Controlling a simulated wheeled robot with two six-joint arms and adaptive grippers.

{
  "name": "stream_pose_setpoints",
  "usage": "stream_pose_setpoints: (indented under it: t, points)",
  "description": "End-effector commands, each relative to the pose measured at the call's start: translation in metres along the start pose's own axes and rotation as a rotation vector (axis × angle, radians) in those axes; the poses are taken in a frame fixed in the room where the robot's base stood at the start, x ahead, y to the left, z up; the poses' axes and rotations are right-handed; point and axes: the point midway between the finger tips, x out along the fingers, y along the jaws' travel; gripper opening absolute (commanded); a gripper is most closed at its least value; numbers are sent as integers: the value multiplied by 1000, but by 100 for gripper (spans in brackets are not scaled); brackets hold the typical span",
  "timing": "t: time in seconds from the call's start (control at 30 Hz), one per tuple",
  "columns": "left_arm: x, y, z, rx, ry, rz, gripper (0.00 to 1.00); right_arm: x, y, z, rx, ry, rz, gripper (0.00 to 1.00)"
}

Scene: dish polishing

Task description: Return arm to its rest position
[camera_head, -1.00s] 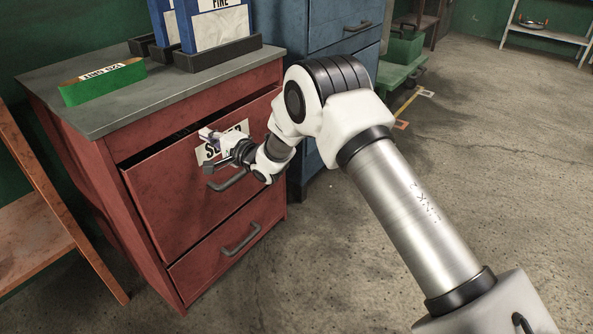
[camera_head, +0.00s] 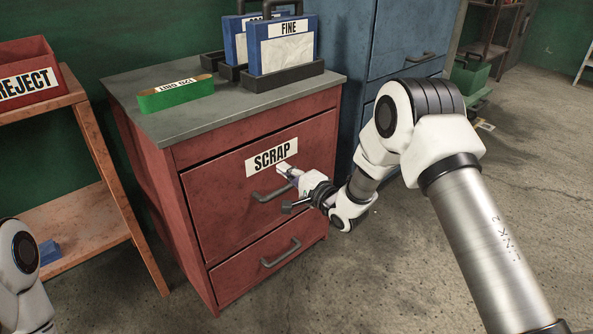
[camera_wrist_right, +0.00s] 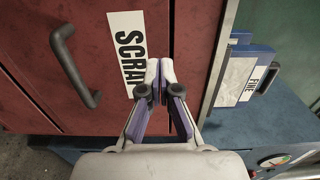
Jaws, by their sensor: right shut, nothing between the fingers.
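My right gripper (camera_head: 285,172) is shut and empty in front of the red cabinet's upper drawer (camera_head: 210,195). Its fingertips are at the lower right of the white SCRAP label (camera_head: 271,157), above the right end of the drawer's handle (camera_head: 273,193). I cannot tell whether they touch the drawer face. In the right wrist view the closed fingers (camera_wrist_right: 160,75) point at the drawer beside the label (camera_wrist_right: 128,55), with the handle (camera_wrist_right: 70,65) to the left. The upper drawer looks shut. Part of my left arm shows at the lower left; its gripper is out of view.
A green holder (camera_head: 176,95) and blue folders, one labelled FINE (camera_head: 284,45), stand on the grey cabinet top (camera_head: 130,85). A blue cabinet (camera_head: 405,40) is at the right. A wooden shelf (camera_head: 85,215) with a red REJECT bin (camera_head: 28,78) is at the left. Floor is open at the right.

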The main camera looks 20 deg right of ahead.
Motion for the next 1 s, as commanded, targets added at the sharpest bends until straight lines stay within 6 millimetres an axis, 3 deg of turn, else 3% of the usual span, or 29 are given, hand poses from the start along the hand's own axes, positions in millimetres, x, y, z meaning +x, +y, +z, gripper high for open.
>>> stream_pose_setpoints:
  t: [0.1, 0.3, 0.37, 0.47, 0.57, 0.6, 0.73, 0.83, 1.0]
  points:
    - [-5, 0, 0, 1, 0, 0, 77, -16, -2, -1, 1, 2, -1, 0]
    - [-5, 0, 0, 1, -1, 0, 77, -23, 5, 0, 2, 0, 6, 0]
    - [-4, 0, 0, 1, -1, 0, 77, -25, 20, 4, 9, -4, 28, 0]
    - [-4, 0, 0, 1, -1, 0, 77, -42, 68, 22, 44, -17, 120, 0]
    - [-4, 0, 0, 1, -1, 0, 77, -84, 137, 45, 85, 9, 304, 0]
    - [-5, 0, 0, 1, -1, 0, 77, -107, 165, 54, 67, 18, 397, 0]
    - [-5, 0, 0, 1, -1, 0, 77, -195, 240, 83, -90, -5, 725, 0]
    - [-5, 0, 0, 1, -1, 0, 77, -270, 276, 103, -255, -101, 975, 0]
    - [-5, 0, 0, 1, -1, 0, 77, -377, 292, 128, -527, -388, 1289, 0]
